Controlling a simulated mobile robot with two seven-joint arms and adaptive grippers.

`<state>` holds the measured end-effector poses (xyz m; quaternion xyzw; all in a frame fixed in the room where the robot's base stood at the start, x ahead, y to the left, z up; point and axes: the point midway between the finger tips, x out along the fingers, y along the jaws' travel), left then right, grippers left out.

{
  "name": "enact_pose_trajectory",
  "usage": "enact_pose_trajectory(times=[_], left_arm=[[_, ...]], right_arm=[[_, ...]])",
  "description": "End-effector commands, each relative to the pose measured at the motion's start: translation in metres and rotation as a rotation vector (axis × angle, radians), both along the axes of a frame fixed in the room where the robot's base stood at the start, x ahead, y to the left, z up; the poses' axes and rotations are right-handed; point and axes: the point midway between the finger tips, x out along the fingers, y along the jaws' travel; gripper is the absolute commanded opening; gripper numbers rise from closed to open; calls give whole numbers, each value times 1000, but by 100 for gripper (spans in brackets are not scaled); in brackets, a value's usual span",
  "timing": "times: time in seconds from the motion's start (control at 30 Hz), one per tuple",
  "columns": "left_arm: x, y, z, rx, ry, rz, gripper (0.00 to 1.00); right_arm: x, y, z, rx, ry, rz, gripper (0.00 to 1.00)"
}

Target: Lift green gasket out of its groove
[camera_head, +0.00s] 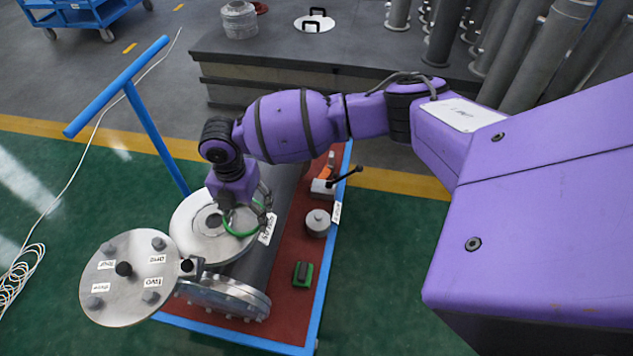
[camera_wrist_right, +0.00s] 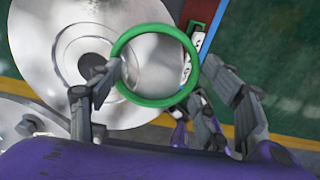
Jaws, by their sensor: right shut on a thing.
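The green gasket (camera_head: 236,234) is a thin ring at my right gripper (camera_head: 246,214), over the right part of the round metal flange face (camera_head: 192,234). In the right wrist view the gasket (camera_wrist_right: 158,28) shows as a whole ring, off-centre from the flange (camera_wrist_right: 50,60) and overlapping its edge, so it looks out of the groove and raised above the face. My left gripper is not in view.
An open cover plate with labels (camera_head: 124,290) stands at the front left. A blue T-handle (camera_head: 117,86) rises behind the flange. A red, blue-edged base (camera_head: 285,322) carries a grey knobbed weight (camera_head: 318,223) and a small green-black block (camera_head: 303,275).

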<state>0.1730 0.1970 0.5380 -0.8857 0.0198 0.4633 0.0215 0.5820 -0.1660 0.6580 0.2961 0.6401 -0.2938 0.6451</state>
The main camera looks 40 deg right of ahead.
Motion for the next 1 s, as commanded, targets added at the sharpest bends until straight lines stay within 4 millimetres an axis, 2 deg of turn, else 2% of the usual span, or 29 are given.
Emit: enact_pose_trajectory(times=[0.03, 0.17, 0.23, 0.27, 0.43, 0.7, 0.8, 1.0], left_arm=[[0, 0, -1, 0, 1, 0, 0], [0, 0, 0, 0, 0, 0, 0], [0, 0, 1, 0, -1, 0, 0], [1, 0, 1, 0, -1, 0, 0], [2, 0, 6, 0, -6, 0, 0], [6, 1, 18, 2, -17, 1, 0], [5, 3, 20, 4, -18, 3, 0], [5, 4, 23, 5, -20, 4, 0]], right_arm=[[-4, 1, -7, -1, 9, 3, 32], [-4, 1, -4, -1, 10, 3, 31], [-4, 1, 0, 0, 9, 3, 20], [-4, 1, 3, -1, 9, 3, 0], [-4, 1, 31, 0, 5, 4, 0], [-51, 26, 95, 3, 0, 8, 0], [-76, 39, 103, 2, 3, 8, 0], [-109, 55, 119, 1, 2, 4, 0]])
